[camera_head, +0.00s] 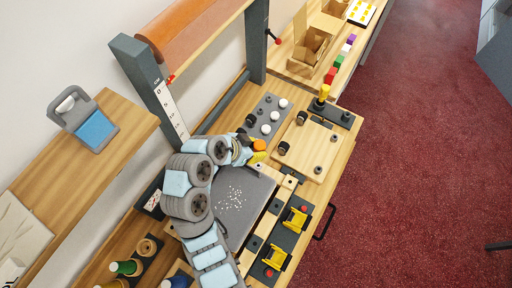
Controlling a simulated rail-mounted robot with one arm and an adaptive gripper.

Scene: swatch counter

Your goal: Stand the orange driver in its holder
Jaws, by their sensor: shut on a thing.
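The orange driver (259,145) shows as a small orange end at the tip of my arm. The rest of it is hidden or too small to make out. My gripper (246,151) is shut on it, above the counter by the grey mat's far edge. A dark holder block (333,112) stands at the far right of the counter, apart from my gripper. A yellow-handled driver (324,92) stands upright in the holder's left part. A round spot, seemingly a hole, shows at its right part.
A wooden board (308,155) with black knobs lies between my gripper and the holder. A grey plate (268,116) with white and dark round pieces lies behind. Yellow clamps (295,220) sit in front. A frame post (150,85) rises at left.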

